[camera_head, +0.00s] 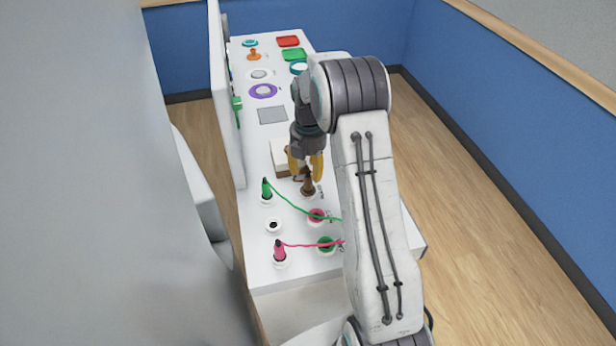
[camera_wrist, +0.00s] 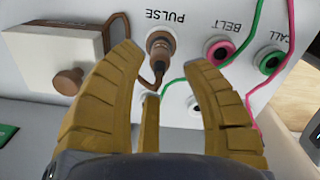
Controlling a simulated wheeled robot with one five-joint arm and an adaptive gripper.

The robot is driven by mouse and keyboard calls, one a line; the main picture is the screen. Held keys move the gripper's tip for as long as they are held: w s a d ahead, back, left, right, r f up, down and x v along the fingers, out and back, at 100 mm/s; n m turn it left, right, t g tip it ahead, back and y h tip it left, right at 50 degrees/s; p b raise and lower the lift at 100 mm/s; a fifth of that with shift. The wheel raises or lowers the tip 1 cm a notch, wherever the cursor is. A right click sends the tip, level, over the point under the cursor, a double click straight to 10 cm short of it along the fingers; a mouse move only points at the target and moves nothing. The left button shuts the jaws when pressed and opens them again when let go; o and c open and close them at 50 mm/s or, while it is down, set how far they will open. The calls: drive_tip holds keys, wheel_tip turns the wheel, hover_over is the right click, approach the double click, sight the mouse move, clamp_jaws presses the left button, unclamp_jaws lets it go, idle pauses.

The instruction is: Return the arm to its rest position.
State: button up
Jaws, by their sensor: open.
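My gripper (camera_head: 306,168) hangs over the white panel, pointing down. Its yellow fingers are spread and empty, as the wrist view (camera_wrist: 162,75) also shows. A brown plug (camera_head: 308,188) stands upright just below the fingertips. In the wrist view the brown plug (camera_wrist: 160,43) sits at the socket marked PULSE, beyond the fingertips, with its brown cable running to a box. Whether a finger touches the plug or cable I cannot tell. My arm is extended forward over the panel's right side and hides part of it.
A white box (camera_wrist: 45,55) with a brown knob (camera_wrist: 68,81) lies beside the gripper. A green plug (camera_head: 266,190) and a pink plug (camera_head: 279,252) trail cables rightward behind my arm. A tall white wall (camera_head: 222,95) borders the panel's left. Open floor (camera_head: 480,180) lies right.

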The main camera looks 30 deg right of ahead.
wheel_tip(320, 180, up, 7)
drive_tip(key=shift+s+r, duration=0.1)
drive_tip(key=shift+r, duration=0.05)
drive_tip(key=m, duration=0.2)
drive_tip(key=shift+m, duration=0.4)
drive_tip(key=m, duration=0.3)
drive_tip(key=shift+w, duration=0.25)
drive_tip(key=shift+m, duration=1)
drive_tip(key=shift+s+f+m, duration=0.15)
drive_tip(key=shift+f+m, duration=0.25)
drive_tip(key=shift+m, duration=0.4)
drive_tip(key=s+a+f+m+g, duration=0.1)
drive_tip(key=s+a+m, duration=0.1)
drive_tip(key=s+m, duration=0.45)
drive_tip(key=s+a+f+m+g, duration=0.1)
drive_tip(key=s+f+m, duration=0.1)
drive_tip(key=s+m, duration=0.4)
drive_tip(key=s+a+r+n+t, duration=0.1)
drive_tip(key=s+a+r+t, duration=0.2)
drive_tip(key=s+r, duration=0.3)
drive_tip(key=s+a+r+t, duration=0.3)
drive_tip(key=s+r, duration=0.4)
drive_tip(key=s, duration=0.3)
drive_tip(key=shift+s+a+n, duration=0.35)
drive_tip(key=shift+a, duration=0.5)
